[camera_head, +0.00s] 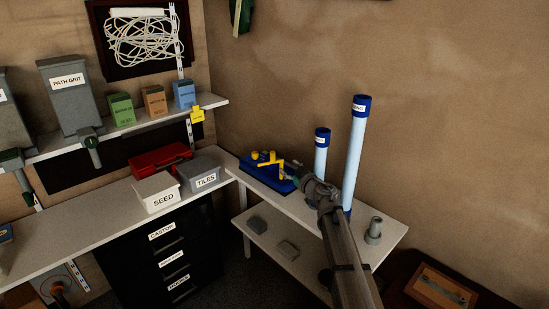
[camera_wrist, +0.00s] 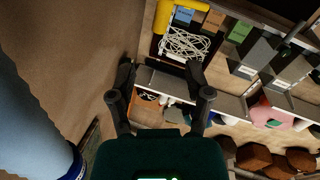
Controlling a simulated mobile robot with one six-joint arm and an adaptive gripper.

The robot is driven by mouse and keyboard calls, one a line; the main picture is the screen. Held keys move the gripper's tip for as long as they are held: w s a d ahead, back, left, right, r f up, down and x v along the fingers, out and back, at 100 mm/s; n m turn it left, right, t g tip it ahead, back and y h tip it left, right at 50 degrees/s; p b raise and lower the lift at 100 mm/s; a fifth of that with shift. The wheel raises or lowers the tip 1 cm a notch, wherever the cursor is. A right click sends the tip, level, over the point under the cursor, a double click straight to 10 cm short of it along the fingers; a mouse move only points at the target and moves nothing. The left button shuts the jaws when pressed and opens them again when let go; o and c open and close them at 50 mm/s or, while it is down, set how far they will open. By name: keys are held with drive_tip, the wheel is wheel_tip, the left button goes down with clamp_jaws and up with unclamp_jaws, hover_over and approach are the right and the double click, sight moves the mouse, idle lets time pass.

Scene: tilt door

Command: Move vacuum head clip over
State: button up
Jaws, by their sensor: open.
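My gripper (camera_head: 303,182) is over the white corner bench, just right of a blue tray (camera_head: 258,180) with yellow parts (camera_head: 267,160). In the wrist view my gripper (camera_wrist: 160,78) has its two dark fingers spread apart, with nothing visible between them. No part is clearly recognisable as the vacuum head clip. A grey upright fitting (camera_head: 374,231) stands on the bench at the right. A tall pale-blue tube (camera_head: 353,150) with dark blue ends stands behind my arm, and a shorter one (camera_head: 321,155) stands beside it. A pale-blue tube (camera_wrist: 30,120) is close at the wrist view's left.
White SEED (camera_head: 157,194) and grey TILES (camera_head: 202,177) bins and a red box (camera_head: 160,159) sit on the left counter. A yellow part (camera_wrist: 165,14) shows at the wrist view's top.

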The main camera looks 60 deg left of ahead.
drive_tip(key=n, duration=0.4)
drive_tip(key=n+t+h, duration=0.2)
drive_tip(key=n+t, duration=0.5)
drive_tip(key=n, duration=1.3)
approach(273, 157)
drive_tip(key=v, duration=0.2)
drive_tip(key=n, duration=0.3)
drive_tip(key=shift+s+d+t+b, duration=0.3)
drive_tip(key=shift+s+t, duration=0.1)
drive_tip(key=x, duration=1.3)
drive_tip(key=shift+w+a+f, duration=0.15)
drive_tip(key=shift+a, duration=0.2)
clamp_jaws()
